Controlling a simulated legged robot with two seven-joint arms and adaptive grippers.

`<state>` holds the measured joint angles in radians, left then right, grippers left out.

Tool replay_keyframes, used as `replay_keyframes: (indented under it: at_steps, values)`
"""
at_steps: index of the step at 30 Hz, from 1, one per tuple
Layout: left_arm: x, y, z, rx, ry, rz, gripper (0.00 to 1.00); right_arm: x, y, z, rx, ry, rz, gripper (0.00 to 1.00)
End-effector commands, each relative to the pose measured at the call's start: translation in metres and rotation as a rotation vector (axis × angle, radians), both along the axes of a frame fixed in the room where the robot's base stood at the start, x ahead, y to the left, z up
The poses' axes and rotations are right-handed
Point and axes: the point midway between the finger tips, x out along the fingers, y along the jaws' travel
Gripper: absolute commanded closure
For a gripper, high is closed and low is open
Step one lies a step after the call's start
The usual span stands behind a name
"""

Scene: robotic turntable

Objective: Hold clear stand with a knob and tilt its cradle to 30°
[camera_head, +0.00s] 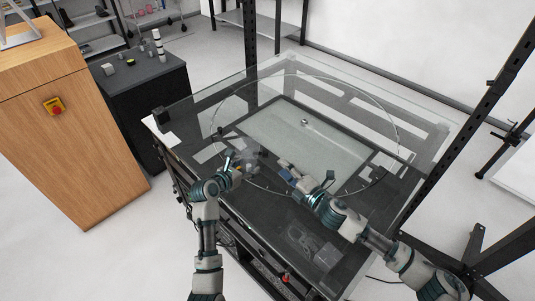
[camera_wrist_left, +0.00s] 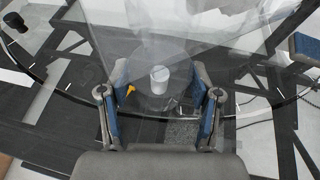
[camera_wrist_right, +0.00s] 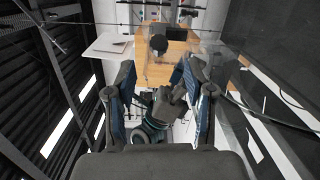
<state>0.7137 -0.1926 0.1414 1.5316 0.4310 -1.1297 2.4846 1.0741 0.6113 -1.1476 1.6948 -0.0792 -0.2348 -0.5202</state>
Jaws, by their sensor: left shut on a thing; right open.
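The clear stand (camera_head: 249,157) is near the front left of the glass table, faint against it. In the left wrist view its round clear base (camera_wrist_left: 147,98) sits between the fingers, with a pale cylindrical knob (camera_wrist_left: 160,78) and a small orange pointer (camera_wrist_left: 130,90). Clear panels, apparently the cradle (camera_wrist_left: 200,28), lean above it; their angle is not readable. My left gripper (camera_head: 238,163) is shut on the stand, also seen in the left wrist view (camera_wrist_left: 160,112). My right gripper (camera_head: 305,180) is open and empty, apart to the right of the stand; its fingers spread in the right wrist view (camera_wrist_right: 160,95).
The glass table (camera_head: 430,130) carries a large clear ring (camera_head: 398,125) around a pale panel (camera_head: 300,138). A wooden cabinet (camera_head: 45,130) and dark posts (camera_head: 505,75) flank the table.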

Motion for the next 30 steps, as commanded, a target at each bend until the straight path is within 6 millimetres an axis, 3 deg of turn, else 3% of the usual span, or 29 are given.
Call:
replay_keyframes:
  at_steps: [6,12,25,30]
  values:
    - [-0.001,-0.003,-0.007,0.0,0.014,-0.006,0.86,0.036,0.033,0.0,0.002,-0.001,0.0,0.47]
    - [-0.002,-0.002,-0.007,-0.001,0.014,-0.006,0.86,0.058,0.054,0.0,0.001,-0.001,0.0,0.47]
    - [-0.002,-0.001,-0.008,0.001,0.016,-0.004,0.86,0.066,0.06,0.0,0.001,-0.001,0.001,0.47]
    - [-0.002,-0.001,-0.008,0.001,0.016,-0.004,0.86,0.066,0.06,-0.001,0.001,-0.001,0.0,0.89]
